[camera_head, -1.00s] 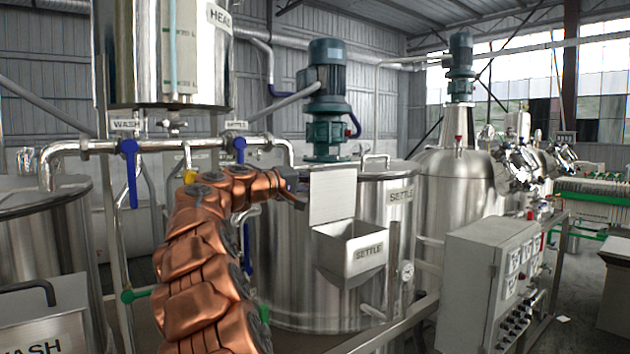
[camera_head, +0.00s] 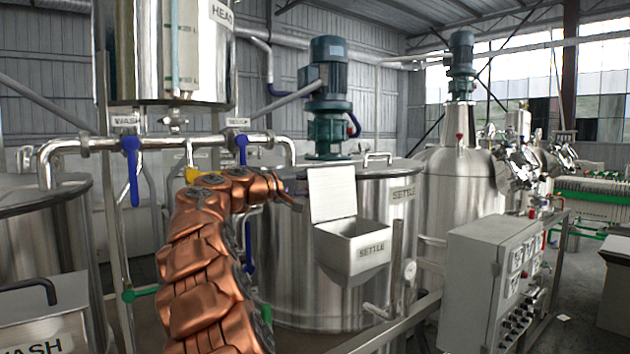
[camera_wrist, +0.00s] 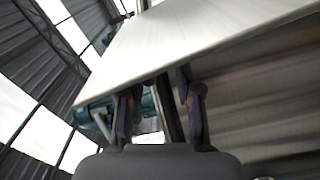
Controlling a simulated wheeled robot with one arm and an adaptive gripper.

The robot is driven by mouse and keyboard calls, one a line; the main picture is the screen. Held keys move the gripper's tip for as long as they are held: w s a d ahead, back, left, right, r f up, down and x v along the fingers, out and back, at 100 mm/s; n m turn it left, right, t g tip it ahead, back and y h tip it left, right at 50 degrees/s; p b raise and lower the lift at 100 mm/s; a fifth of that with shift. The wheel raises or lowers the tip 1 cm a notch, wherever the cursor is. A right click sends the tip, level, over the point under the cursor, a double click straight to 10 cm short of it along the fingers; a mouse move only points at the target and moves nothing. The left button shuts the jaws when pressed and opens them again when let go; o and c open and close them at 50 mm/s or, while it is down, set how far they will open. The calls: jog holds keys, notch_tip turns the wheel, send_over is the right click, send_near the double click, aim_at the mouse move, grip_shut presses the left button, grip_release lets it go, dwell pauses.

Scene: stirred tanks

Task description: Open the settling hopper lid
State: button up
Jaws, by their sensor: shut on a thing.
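The settling hopper (camera_head: 352,258) is a steel box labelled SETTLE on the front of the SETTLE tank. Its lid (camera_head: 332,194) is a pale metal plate standing raised, about upright, at the hopper's back edge, and the hopper mouth is uncovered. My gripper (camera_head: 296,187) is at the lid's left side, partly hidden behind it. In the wrist view the lid (camera_wrist: 190,35) slants across the top. There my gripper (camera_wrist: 162,108) has its two fingers on either side of a dark bar (camera_wrist: 169,112), seemingly the lid's handle, and is shut on it.
The SETTLE tank (camera_head: 290,270) stands behind the hopper, with a motor (camera_head: 327,95) above it. Pipes with a blue valve handle (camera_head: 131,170) are at the left. A grey control box (camera_head: 475,275) stands to the right. A post (camera_head: 397,260) rises just right of the hopper.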

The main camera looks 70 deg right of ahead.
jog(key=shift+o, duration=0.7)
jog(key=shift+f, duration=0.1)
jog(key=shift+s, duration=0.1)
jog(key=shift+r, duration=0.25)
jog(key=shift+a, duration=0.15)
jog(key=shift+w+a, duration=0.2)
jog(key=shift+a, duration=0.05)
jog(key=v, duration=1.1)
jog(key=shift+s, duration=0.1)
